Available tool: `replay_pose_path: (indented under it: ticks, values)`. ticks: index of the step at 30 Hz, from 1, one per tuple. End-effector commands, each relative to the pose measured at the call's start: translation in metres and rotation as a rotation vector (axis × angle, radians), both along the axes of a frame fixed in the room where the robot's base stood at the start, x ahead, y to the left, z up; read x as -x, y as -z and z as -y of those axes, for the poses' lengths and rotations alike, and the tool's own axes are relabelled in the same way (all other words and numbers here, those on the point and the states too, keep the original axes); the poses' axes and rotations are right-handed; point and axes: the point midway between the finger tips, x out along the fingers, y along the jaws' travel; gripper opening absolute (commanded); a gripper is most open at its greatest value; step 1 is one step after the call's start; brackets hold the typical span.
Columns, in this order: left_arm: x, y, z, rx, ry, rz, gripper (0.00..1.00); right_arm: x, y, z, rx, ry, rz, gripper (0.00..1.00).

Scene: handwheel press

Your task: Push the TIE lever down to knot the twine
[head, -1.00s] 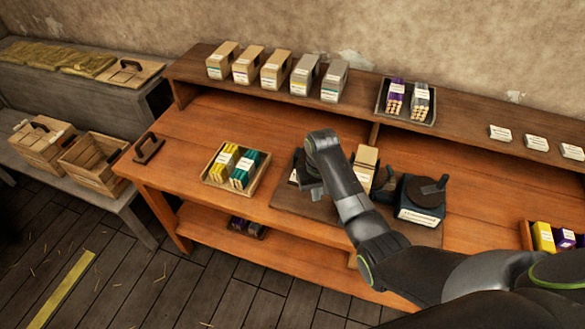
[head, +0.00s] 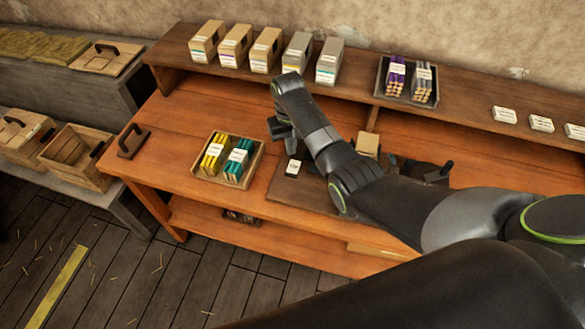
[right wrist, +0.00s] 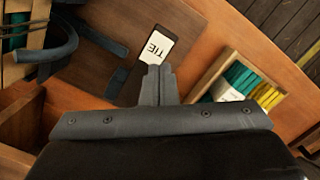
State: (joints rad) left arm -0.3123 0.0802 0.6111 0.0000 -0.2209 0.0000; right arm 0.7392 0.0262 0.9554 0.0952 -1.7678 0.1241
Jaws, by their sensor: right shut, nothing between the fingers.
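The TIE label (right wrist: 157,43) is a white card on the dark base board (right wrist: 105,32). It also shows in the head view (head: 293,168). A short slate-blue bar (right wrist: 118,81) lies beside the label in the right wrist view; I cannot tell if it is the lever's handle. A curved slate-blue arm (right wrist: 62,50) stands at the upper left there, by a box with teal bundles. My right gripper (right wrist: 157,73) is shut and empty, its tips just below the label in that view.
A wooden tray (head: 258,160) with yellow and teal bundles stands left of the board. A kraft block (head: 368,144) and dark machine parts (head: 425,170) are partly behind my right arm. Several boxes line the back shelf (head: 345,92).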

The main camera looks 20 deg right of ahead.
Motion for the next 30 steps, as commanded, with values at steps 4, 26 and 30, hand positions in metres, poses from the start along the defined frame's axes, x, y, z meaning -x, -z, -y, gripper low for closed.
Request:
replay_pose_path:
  ticks: [4, 26, 30]
  values:
    - [-0.014, 0.0, 0.0, 0.0, 0.004, 0.02, 0.81, 0.003, 0.018, 0.0, 0.0, -0.001, -0.004, 0.0]
    - [-0.015, 0.018, 0.0, 0.0, 0.004, 0.023, 0.81, 0.007, 0.063, 0.0, 0.0, 0.0, -0.001, 0.0]
    - [-0.014, 0.019, 0.0, 0.0, 0.004, 0.022, 0.81, 0.007, 0.063, 0.0, 0.0, 0.0, -0.001, 0.0]
